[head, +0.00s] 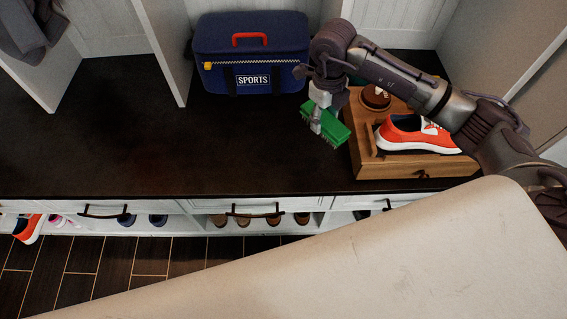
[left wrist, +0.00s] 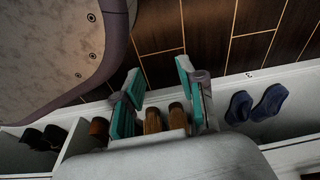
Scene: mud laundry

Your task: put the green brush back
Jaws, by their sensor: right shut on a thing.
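The green brush (head: 334,133) is in the head view, held above the dark bench top with its bristles facing down. My right gripper (head: 317,118) is shut on it, just left of the wooden box (head: 390,171). A red-orange shoe with a white sole (head: 412,136) and a brown round-topped item (head: 375,97) are in or on the box. The gripper's fingers partly cover the brush. My left gripper (left wrist: 156,78) shows only in the left wrist view, with its teal-padded fingers apart and nothing between them, low near the shoe cubbies.
A blue sports bag (head: 252,55) stands at the back of the dark bench top (head: 150,130), whose left and middle are clear. Drawers with dark handles and cubbies with shoes lie below. Blue slippers (left wrist: 255,104) show in the left wrist view.

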